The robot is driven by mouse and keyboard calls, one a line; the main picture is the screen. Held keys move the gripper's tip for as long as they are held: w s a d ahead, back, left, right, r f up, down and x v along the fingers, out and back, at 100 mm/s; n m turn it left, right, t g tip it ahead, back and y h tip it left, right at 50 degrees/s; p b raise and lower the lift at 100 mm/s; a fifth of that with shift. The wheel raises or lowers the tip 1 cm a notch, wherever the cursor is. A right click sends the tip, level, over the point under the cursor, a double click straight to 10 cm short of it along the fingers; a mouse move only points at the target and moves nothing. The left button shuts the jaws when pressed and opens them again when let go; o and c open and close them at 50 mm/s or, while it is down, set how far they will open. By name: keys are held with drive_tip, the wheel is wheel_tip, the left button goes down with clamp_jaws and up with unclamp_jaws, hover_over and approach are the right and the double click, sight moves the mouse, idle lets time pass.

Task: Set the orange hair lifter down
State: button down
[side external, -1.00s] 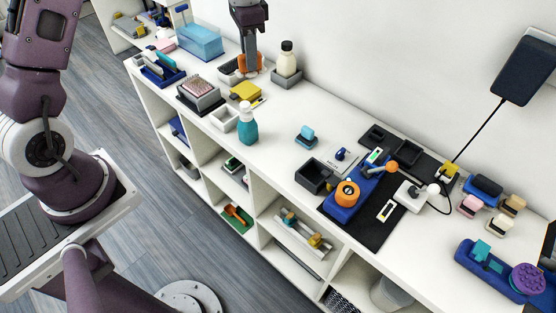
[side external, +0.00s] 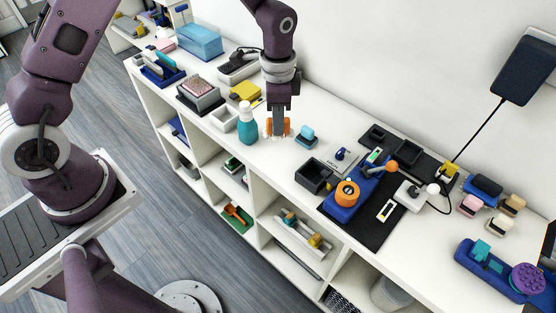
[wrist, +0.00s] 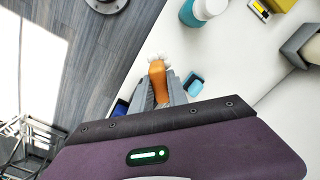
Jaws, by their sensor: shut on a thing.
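The orange hair lifter (wrist: 157,82) is between the fingers of my gripper (side external: 278,128), which is shut on it. In the wrist view it has a rounded orange body with a whitish toothed end pointing away from me. In the side view its orange sides show around the fingertips, low over the white counter (side external: 283,160), with pale teeth below. I cannot tell whether the teeth touch the counter. The fingers hide its middle.
A teal bottle with a white cap (side external: 247,128) stands close left of my gripper. An open dark box (side external: 313,176) sits further right. Bare counter lies in front of my gripper.

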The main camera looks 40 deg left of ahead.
wheel_tip(320, 180, down, 10)
drive_tip(key=shift+f, duration=0.15)
drive_tip(key=shift+f, duration=0.1)
drive_tip(key=c, duration=1.3)
unclamp_jaws()
